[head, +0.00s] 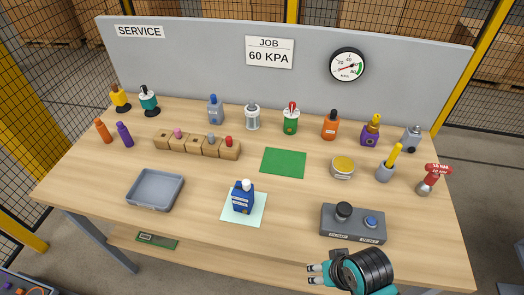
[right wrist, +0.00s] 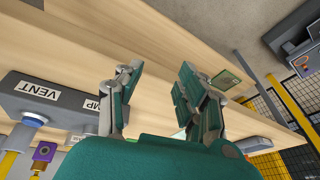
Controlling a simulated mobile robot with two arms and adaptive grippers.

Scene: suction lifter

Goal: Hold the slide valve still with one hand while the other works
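A blue valve-like unit (head: 242,197) with a pale cap stands upright on a pale mint mat (head: 236,217) at the front middle of the table. Its label is too small to read, so I cannot tell for sure that it is the slide valve. My right gripper (head: 313,275) is at the table's front edge, right of the mat and left of the grey control box (head: 352,232). In the right wrist view its two fingers (right wrist: 158,88) are apart with nothing between them. My left gripper is not in view.
A grey tray (head: 155,203), a wooden block rack (head: 195,152) and a green mat (head: 283,163) lie on the table. Several small bottle-like units line the back. A gauge (head: 347,65) hangs on the panel. The wood around the mint mat is clear.

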